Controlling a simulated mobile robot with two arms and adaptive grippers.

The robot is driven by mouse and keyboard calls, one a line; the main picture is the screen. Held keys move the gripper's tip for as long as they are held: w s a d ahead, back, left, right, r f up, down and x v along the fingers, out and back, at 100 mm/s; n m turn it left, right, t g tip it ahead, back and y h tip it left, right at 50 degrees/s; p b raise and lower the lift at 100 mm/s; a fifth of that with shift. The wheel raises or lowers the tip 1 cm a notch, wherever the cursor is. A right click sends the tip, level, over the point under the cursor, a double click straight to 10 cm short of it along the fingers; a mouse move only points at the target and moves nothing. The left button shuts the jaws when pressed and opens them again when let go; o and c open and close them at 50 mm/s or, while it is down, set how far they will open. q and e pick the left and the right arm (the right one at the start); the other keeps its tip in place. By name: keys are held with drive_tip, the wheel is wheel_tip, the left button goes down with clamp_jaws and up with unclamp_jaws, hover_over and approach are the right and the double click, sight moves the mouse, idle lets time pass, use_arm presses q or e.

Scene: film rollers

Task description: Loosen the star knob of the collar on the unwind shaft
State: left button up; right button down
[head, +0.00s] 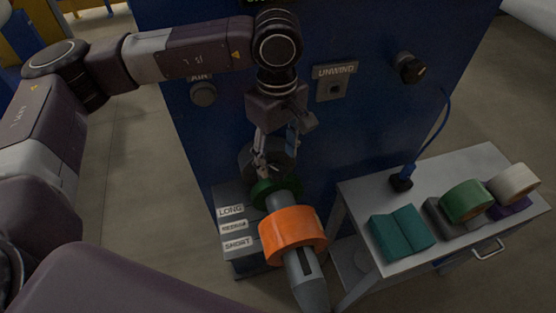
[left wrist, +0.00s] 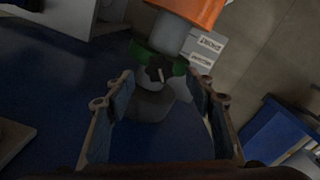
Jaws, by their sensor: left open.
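The unwind shaft (head: 306,280) is a grey cylinder sticking out of the blue machine, with an orange roll (head: 292,236) around it. The green collar (head: 263,191) sits on the shaft behind the roll; it also shows in the left wrist view (left wrist: 143,53). A small dark knob (left wrist: 154,74) with a pale mark shows at the collar in the left wrist view; its star shape is hard to make out. My left gripper (head: 276,157) is open and points down over the collar. In the left wrist view the knob lies between its fingers (left wrist: 158,86), apart from both. My right gripper is not in view.
A grey block with LONG and SHORT labels (head: 232,227) stands left of the shaft. The UNWIND panel (head: 336,83) and a black knob (head: 409,67) are on the machine. A grey cart (head: 430,262) at right holds teal boxes (head: 402,230) and tape rolls (head: 466,201).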

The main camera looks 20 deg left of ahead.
sight(278, 170)
use_arm(q)
wheel_tip(278, 170, down, 2)
drive_tip(key=shift+f+p, duration=0.1)
drive_tip(key=shift+p, duration=0.25)
drive_tip(key=shift+f, duration=0.6)
drive_tip(key=shift+c, duration=0.3)
drive_tip(key=shift+d, duration=0.1)
drive_tip(key=c, duration=1.1)
drive_tip(key=shift+f+b, duration=0.1)
drive_tip(key=shift+b, duration=0.35)
drive_tip(key=n+b, duration=0.7)
drive_tip(key=b, duration=0.3)
drive_tip(key=shift+f, duration=0.1)
drive_tip(key=shift+r+n+b, duration=0.25)
drive_tip(key=shift+n+b, duration=1.15)
drive_tip(key=shift+n, duration=0.4)
